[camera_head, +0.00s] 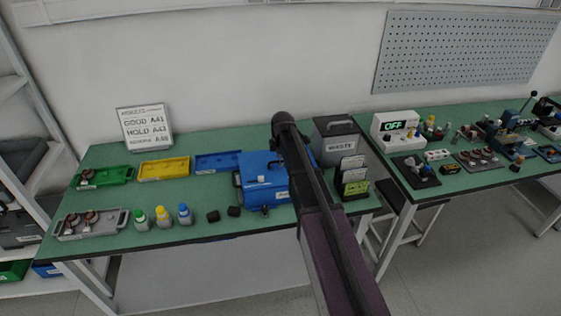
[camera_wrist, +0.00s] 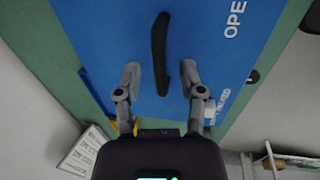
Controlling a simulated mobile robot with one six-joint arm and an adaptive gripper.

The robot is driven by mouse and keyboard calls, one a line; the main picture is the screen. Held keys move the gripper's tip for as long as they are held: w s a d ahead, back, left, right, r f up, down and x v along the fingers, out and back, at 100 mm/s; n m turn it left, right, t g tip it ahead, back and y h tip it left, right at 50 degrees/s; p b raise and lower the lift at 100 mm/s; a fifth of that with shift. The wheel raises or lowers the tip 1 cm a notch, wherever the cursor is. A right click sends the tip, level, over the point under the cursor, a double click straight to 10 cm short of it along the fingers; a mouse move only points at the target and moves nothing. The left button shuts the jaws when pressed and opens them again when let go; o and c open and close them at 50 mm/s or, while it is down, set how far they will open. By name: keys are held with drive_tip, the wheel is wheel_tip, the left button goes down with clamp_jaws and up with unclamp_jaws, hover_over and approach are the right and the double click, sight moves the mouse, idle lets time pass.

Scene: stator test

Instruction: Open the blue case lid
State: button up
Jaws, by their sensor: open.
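The blue case (camera_head: 262,172) stands near the front edge of the green table, and its lid looks shut. My arm crosses in front of its right part in the head view, where my gripper cannot be made out. In the wrist view the blue lid (camera_wrist: 110,40) fills the middle, with partly cut-off white lettering at the right. A black bar handle (camera_wrist: 160,45) stands on it. My gripper (camera_wrist: 160,66) is open, with one finger on each side of the handle's lower end. No finger visibly touches it; the height gap cannot be judged.
Green (camera_head: 104,177), yellow (camera_head: 164,168) and blue (camera_head: 217,161) trays lie left of the case. Several small bottles stand at the front. A grey box (camera_head: 338,140) and a black card holder (camera_head: 354,193) are close on the right.

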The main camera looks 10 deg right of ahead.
clamp_jaws()
drive_tip(key=shift+d, duration=0.15)
idle(0.4)
